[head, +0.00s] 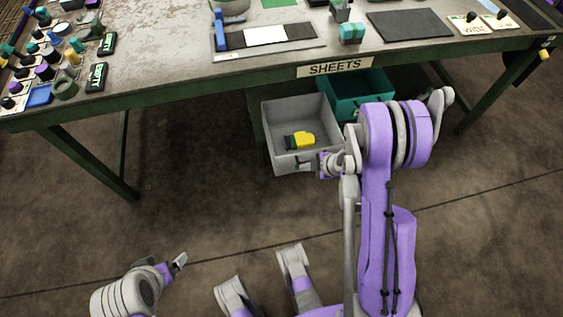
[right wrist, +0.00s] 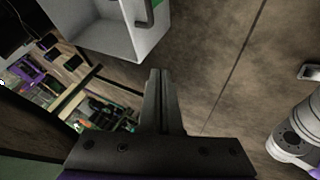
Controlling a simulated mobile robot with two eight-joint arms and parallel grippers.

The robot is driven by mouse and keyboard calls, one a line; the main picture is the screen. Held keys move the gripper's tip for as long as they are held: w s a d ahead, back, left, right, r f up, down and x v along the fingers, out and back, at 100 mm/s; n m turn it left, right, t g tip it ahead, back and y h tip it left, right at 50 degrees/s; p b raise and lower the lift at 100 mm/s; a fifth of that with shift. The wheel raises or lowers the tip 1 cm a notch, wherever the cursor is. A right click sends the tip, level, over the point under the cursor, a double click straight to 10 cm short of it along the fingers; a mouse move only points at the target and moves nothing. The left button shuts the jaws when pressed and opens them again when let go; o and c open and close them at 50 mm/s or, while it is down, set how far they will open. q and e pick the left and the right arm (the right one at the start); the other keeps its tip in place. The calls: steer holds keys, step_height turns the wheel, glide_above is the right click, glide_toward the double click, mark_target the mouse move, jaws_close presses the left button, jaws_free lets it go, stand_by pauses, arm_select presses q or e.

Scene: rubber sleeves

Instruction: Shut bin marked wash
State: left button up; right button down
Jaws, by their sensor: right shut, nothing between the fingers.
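A grey open-topped bin (head: 282,118) stands pulled out under the table, with a yellow-and-dark object (head: 300,140) inside. A teal bin (head: 375,84) is beside it, farther right and back. I cannot read a wash mark on either bin. My right gripper (head: 308,165) is at the grey bin's front, near its right corner; I cannot tell whether it touches. In the right wrist view, my right gripper (right wrist: 160,72) is shut and empty, below the grey bin (right wrist: 88,32) and its dark handle (right wrist: 146,14). My left gripper (head: 180,262) is low at the left, away from the bins; its jaws are unclear.
The green-edged table (head: 190,86) stands above the bins, with a SHEETS label (head: 335,68) on its front edge. Small tools and caps crowd its left end. A dark mat (head: 410,24) lies at the right. The floor (head: 200,200) before the bins is clear.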

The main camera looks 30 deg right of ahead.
steer(key=b, duration=0.2)
glide_toward(284, 159)
step_height(284, 159, down, 4)
steer(key=s+a, duration=0.2)
arm_select(q)
steer(key=shift+w+f, duration=0.2)
steer(key=shift+f, duration=1.35)
arm_select(e)
steer(key=shift+w+d, duration=0.15)
steer(key=shift+w, duration=1)
steer(key=shift+w+d, duration=0.1)
steer(key=shift+w, duration=1.05)
